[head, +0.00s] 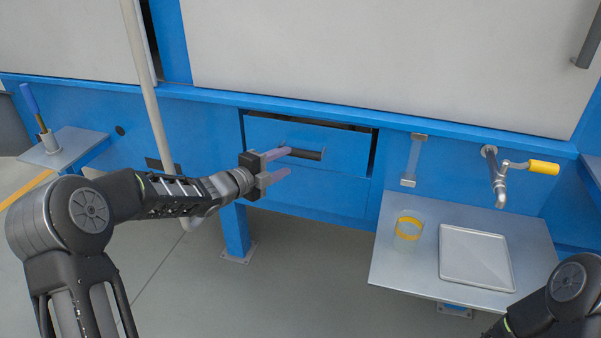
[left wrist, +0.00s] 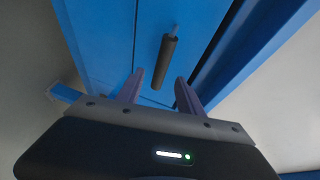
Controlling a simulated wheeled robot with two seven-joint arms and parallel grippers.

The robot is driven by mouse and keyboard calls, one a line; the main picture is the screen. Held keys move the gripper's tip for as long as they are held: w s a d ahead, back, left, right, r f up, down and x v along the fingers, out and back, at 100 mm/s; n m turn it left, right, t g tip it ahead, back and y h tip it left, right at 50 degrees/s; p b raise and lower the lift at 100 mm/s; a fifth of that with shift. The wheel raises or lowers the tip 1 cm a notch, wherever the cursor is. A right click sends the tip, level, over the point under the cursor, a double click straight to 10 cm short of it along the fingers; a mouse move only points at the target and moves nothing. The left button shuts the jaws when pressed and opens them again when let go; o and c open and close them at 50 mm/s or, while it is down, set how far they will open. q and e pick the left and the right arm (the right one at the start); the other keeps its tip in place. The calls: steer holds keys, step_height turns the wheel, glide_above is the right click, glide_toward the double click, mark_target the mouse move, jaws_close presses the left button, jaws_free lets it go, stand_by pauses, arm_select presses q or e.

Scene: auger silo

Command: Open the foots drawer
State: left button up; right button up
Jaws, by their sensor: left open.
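The foots drawer (head: 336,178) is a blue front set in the blue machine frame, with a dark gap along its top and right edge. Its dark bar handle (head: 306,154) is on the upper part of the front. The handle also shows in the left wrist view (left wrist: 165,62), ahead of and between the finger lines. My left gripper (head: 282,165) is open in front of the drawer, its purple fingertips close to the handle's left end. In the left wrist view the two fingers (left wrist: 157,92) are apart with nothing between them. Whether they touch the handle cannot be told.
A metal shelf (head: 400,264) at the right bears a yellow ring (head: 408,228) and a shallow tray (head: 475,257). A tap with a yellow lever (head: 543,168) is above it. A pale pipe (head: 146,80) stands left of the drawer. Floor below the drawer is clear.

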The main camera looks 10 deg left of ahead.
mark_target(298, 155)
arm_select(q)
steer(key=shift+r, duration=0.2)
steer(key=shift+b+x, duration=0.4)
steer(key=shift+x, duration=3.55)
jaws_close()
steer(key=shift+f, duration=0.1)
